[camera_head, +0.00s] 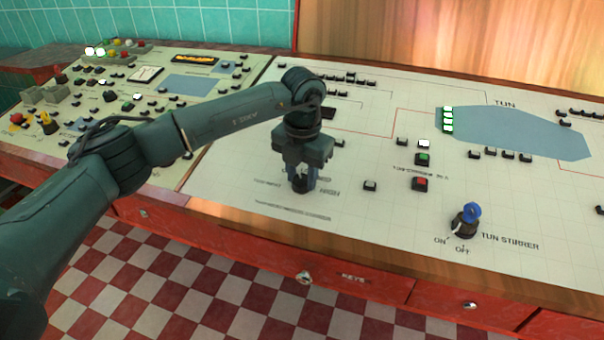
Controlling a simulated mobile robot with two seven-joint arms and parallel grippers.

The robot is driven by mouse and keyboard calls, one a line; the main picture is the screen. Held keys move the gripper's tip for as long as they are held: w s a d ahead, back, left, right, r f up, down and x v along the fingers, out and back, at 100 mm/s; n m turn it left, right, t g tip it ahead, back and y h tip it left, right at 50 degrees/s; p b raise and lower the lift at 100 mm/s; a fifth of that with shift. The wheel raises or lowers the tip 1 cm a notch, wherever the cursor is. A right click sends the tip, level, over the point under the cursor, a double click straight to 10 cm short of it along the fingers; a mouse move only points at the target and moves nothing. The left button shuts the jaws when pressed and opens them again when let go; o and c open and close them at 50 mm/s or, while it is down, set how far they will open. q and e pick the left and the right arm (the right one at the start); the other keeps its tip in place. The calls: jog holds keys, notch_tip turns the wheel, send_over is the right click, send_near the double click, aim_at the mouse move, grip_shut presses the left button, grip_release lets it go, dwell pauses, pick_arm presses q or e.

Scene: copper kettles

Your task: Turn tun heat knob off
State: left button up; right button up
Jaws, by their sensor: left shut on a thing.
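My left gripper (302,185) points down at the pale control panel (380,240), left of the tun diagram. Its fingers are shut on a small dark knob, which they mostly hide. This looks like the tun heat knob, but I cannot tell which way it is turned. Printed words beside it are partly covered and too small to read surely. My right gripper is not in view.
A red button (420,184) and a green button (422,159) sit between. Red drawers (350,280) run below the panel's front edge. Another panel (190,85) full of controls lies at left.

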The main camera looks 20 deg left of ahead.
aim_at(300, 181)
pick_arm(q)
jog(key=shift+n, duration=1.3)
jog(key=o, duration=1)
jog(key=shift+c, duration=0.2)
jog(key=shift+r, duration=0.1)
notch_tip(300, 181, up, 13)
jog(key=shift+s, duration=0.35)
